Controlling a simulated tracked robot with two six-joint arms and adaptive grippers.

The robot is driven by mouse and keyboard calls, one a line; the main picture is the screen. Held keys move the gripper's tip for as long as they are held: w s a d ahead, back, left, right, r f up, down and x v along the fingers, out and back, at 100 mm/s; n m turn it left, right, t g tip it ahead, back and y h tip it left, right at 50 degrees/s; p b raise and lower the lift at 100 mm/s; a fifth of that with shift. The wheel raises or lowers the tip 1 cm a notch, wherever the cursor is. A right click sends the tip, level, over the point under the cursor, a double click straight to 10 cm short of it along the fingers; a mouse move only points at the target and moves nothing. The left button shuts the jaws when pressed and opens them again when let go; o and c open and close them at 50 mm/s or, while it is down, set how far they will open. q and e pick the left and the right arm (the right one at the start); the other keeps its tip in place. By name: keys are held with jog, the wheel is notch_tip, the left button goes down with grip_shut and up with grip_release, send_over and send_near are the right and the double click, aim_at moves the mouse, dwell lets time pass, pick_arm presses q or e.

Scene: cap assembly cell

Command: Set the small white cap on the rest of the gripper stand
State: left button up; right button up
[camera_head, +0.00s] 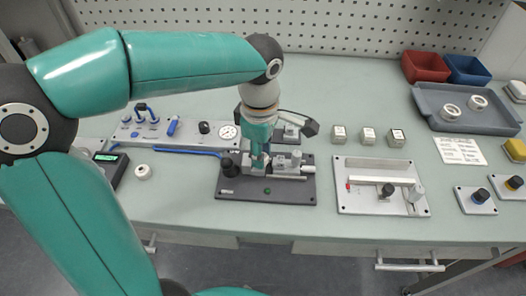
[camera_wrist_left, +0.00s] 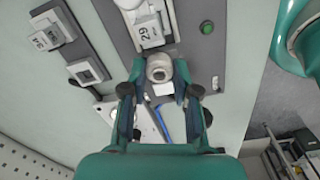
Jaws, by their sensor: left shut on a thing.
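My left gripper (camera_head: 262,163) comes down over the dark base of the gripper stand (camera_head: 232,190). In the left wrist view its fingertips (camera_wrist_left: 160,76) are shut on a small white cap (camera_wrist_left: 159,66) with a grey round opening. The stand's dark plate (camera_wrist_left: 203,72) lies below, with a white block marked 29 (camera_wrist_left: 148,34) just beyond the cap. In the head view the fingers largely hide the cap. I cannot tell whether the cap touches the stand's rest. My right gripper is not in view.
A white ring-shaped part (camera_head: 143,171) lies on the table at left. A panel with a gauge (camera_head: 228,132) stands behind the stand. Several small blocks (camera_head: 368,137) and a light fixture plate (camera_head: 378,205) are to the right. A grey tray (camera_head: 440,118) holds two white rings.

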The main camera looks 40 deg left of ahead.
pick_arm(q)
jog(key=shift+o, duration=1.1)
jog(key=shift+s+f, duration=0.15)
jog(key=shift+f, duration=0.35)
jog(key=shift+o, duration=1.2)
jog(key=shift+w, duration=0.2)
jog(key=shift+s+d, duration=0.15)
jog(key=shift+s, duration=0.05)
jog(key=shift+c, duration=0.8)
jog(key=shift+c, duration=0.3)
jog(key=shift+c, duration=0.6)
jog(key=o, duration=0.8)
jog(key=shift+r, duration=0.15)
